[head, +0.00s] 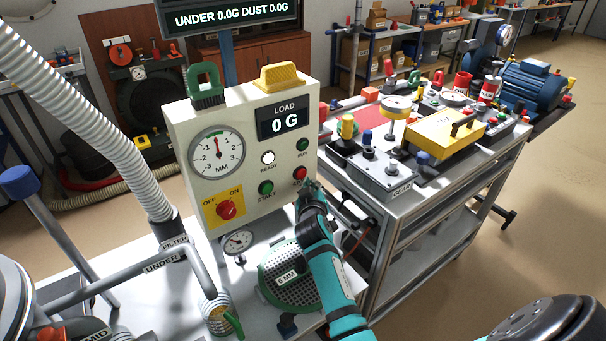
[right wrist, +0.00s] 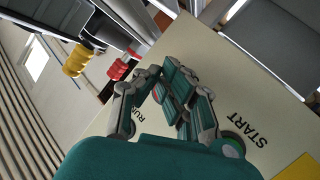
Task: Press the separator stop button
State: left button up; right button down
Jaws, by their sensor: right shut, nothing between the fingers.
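The cream control panel (head: 190,125) stands upright on a metal table. Its red stop button (head: 300,173) is at the lower right, its label partly covered by my right gripper (head: 309,186). The green START button (head: 266,187) is left of it. My right gripper is shut and empty, with its fingertips at the panel face just below and right of the red button. In the right wrist view, the gripper (right wrist: 168,85) covers most of the red button (right wrist: 157,96). I cannot tell whether the fingers touch it. My left gripper is not in view.
A yellow OFF/ON plate with a red knob (head: 227,210) is at the panel's lower left. The white READY lamp (head: 268,157) looks lit. The load display (head: 285,121) reads 0 G. A round 8 MM sieve (head: 275,284) lies below. A metal cart with tools stands right.

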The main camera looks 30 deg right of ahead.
jog(key=shift+s, duration=0.1)
jog(key=s+p, duration=0.3)
jog(key=s, duration=0.3)
jog(key=shift+d, duration=0.25)
dwell(0.8)
